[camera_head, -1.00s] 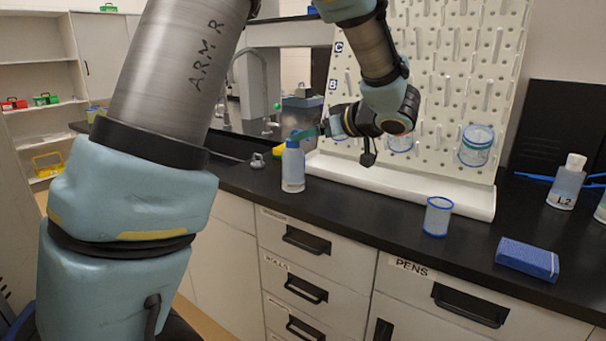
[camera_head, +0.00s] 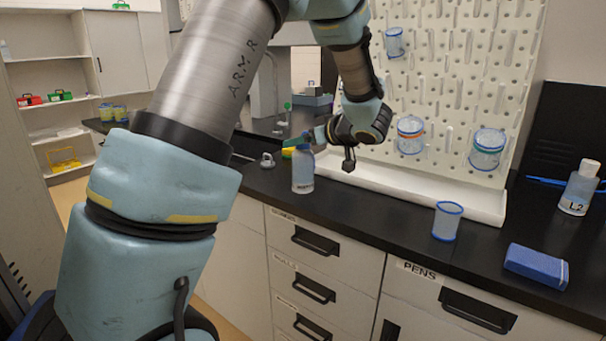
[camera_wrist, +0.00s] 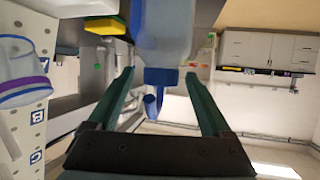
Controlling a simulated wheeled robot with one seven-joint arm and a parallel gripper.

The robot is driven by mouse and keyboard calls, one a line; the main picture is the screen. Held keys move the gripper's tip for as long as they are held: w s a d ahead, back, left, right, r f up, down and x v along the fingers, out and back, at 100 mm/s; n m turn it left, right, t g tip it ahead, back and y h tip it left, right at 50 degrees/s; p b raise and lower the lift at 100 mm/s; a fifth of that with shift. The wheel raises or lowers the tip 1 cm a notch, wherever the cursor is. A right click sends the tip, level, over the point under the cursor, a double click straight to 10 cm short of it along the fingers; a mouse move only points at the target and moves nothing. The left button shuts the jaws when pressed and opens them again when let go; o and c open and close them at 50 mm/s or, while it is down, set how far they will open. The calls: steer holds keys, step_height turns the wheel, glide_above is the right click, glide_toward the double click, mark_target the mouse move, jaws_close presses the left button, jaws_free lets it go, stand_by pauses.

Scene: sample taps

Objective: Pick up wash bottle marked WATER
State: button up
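A pale wash bottle with a blue cap (camera_head: 303,173) stands upright on the black counter, left of the pegboard's white tray. Any lettering on it is not readable. My gripper (camera_head: 302,143) is at its top, with green fingers reaching in from the right. In the wrist view the bottle (camera_wrist: 165,35) appears upside down, its blue cap and nozzle between the two green fingers. My gripper (camera_wrist: 158,78) is open, with gaps visible between each finger and the cap.
A second bottle marked L2 (camera_head: 579,188) stands at the far right. A blue-rimmed cup (camera_head: 447,221) and a blue box (camera_head: 536,265) stand on the front counter. The pegboard (camera_head: 440,90) rises behind my gripper. A small grey object (camera_head: 267,160) lies left of the bottle.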

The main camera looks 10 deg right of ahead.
jaws_close()
stand_by(0.5)
